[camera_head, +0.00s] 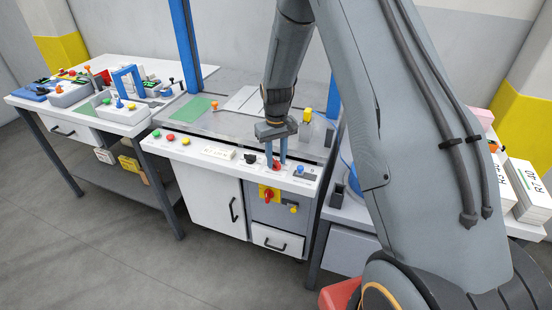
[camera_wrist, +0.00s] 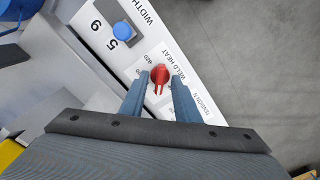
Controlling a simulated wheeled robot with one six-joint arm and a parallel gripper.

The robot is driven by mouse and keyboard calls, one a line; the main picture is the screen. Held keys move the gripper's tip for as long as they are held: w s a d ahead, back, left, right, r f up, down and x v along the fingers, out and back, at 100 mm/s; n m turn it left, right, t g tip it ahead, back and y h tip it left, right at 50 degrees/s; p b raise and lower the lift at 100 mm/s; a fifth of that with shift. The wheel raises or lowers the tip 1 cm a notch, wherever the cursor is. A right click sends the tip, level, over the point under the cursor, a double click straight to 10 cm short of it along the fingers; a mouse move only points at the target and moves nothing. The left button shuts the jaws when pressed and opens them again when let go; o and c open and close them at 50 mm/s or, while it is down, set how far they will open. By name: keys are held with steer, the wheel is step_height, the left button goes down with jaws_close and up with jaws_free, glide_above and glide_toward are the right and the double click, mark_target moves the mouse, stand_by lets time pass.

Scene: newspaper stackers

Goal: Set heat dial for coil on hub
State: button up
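The red heat dial (camera_wrist: 160,76) sits on the white front panel beside the printed words WELD HEAT, with a scale around it. In the head view the red dial (camera_head: 276,167) shows at the tips of my gripper (camera_head: 277,160), which points down at the panel. In the wrist view my gripper's blue fingers (camera_wrist: 159,80) stand apart, one on each side of the dial. A small gap shows between the fingers and the knob, so the gripper looks open. I cannot tell exactly how deep the fingertips reach around the dial.
A blue knob (camera_wrist: 122,30) by the WIDTH label is close beside the dial; a black knob (camera_head: 250,158) lies left along the panel. A red switch on a yellow plate (camera_head: 268,194) is below. Newspaper stacks (camera_head: 525,186) lie right. A cluttered bench (camera_head: 140,124) stands left.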

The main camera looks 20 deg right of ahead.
mark_target(276, 162)
steer(key=shift+r+b, duration=1.1)
steer(key=shift+r, duration=2.85)
steer(key=shift+s, duration=0.1)
steer(key=s+r+m, duration=0.1)
steer(key=s+r, duration=0.1)
steer(key=s, duration=1.1)
steer(key=s+r+t, duration=0.1)
steer(key=s+r, duration=0.2)
steer(key=s, duration=0.9)
steer(key=shift+s+a+r+m, duration=0.15)
steer(key=shift+s+a+m, duration=0.25)
